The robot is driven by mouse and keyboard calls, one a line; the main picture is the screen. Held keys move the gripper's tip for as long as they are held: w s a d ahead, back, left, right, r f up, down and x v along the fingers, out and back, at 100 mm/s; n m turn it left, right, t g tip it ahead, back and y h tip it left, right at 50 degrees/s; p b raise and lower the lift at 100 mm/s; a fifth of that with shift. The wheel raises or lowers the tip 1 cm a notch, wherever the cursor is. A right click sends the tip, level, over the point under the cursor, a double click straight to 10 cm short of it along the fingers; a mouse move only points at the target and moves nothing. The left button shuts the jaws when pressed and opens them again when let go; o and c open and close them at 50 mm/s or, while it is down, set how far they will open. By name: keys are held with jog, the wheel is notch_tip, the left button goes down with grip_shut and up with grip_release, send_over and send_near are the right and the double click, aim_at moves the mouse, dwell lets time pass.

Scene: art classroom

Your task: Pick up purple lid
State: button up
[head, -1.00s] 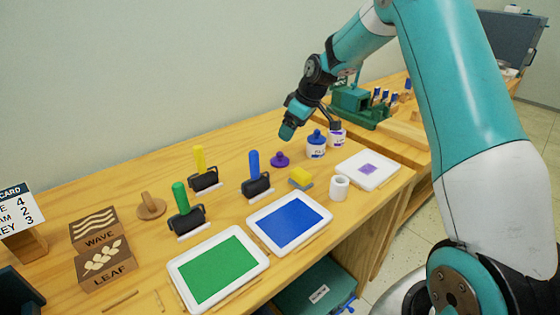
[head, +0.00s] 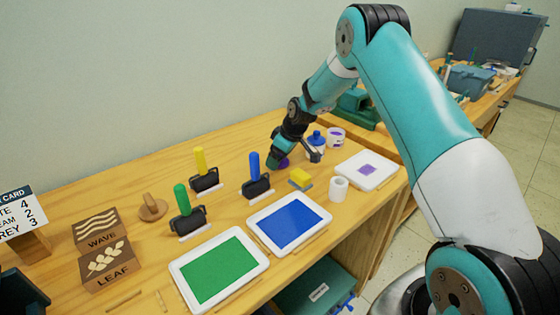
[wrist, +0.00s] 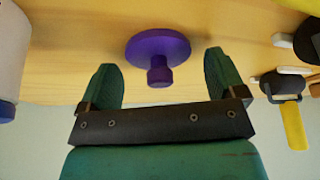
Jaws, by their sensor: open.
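The purple lid (wrist: 158,50) is a round disc with a knob, lying on the wooden table. In the wrist view its knob points toward my gripper (wrist: 160,72), which is open with one green finger on each side of the knob and nothing held. In the head view my gripper (head: 294,158) is low over the table, and the purple lid (head: 283,163) is mostly hidden behind it.
Right of my gripper stand a jar with a blue lid (head: 316,138) and an open purple-labelled jar (head: 336,136). A blue-handled roller (head: 255,175) stands to the left.

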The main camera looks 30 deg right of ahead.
jog(key=shift+c, duration=0.4)
jog(key=c, duration=0.9)
jog(key=shift+r, duration=0.15)
